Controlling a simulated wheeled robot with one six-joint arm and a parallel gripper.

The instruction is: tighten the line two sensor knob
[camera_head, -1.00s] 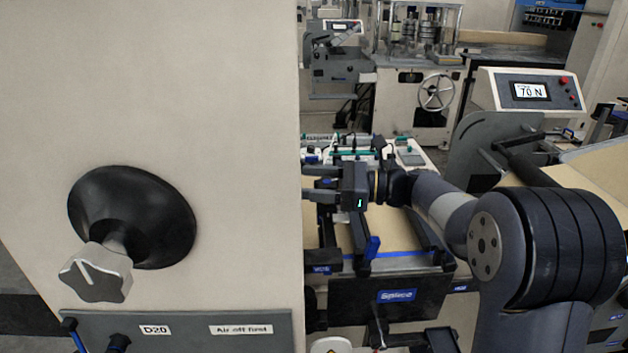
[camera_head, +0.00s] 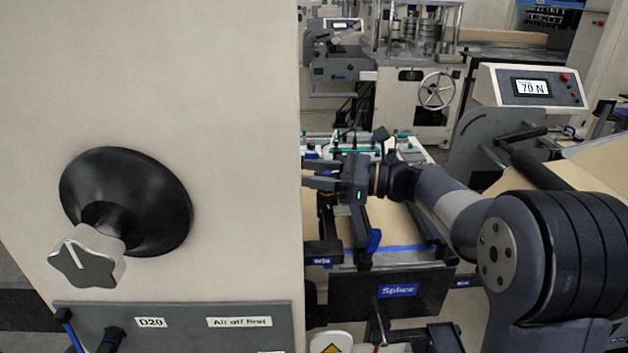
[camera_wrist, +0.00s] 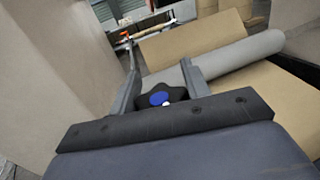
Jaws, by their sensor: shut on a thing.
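In the wrist view a dark lobed knob (camera_wrist: 172,93) with a blue cap (camera_wrist: 158,99) sits between the fingers of my gripper (camera_wrist: 157,62). My gripper is shut on it. In the head view my gripper (camera_head: 310,174) points left, and its fingertips reach the edge of the large cream panel (camera_head: 230,90). The knob is hidden there. No label naming its line can be read.
A silver star knob (camera_head: 88,258) on a black cone (camera_head: 130,200) stands out from the cream panel. A Splice unit (camera_head: 398,291) lies below my arm. A display (camera_head: 532,87) reads 70 N. In the wrist view a grey roll (camera_wrist: 240,58) lies right of the fingers.

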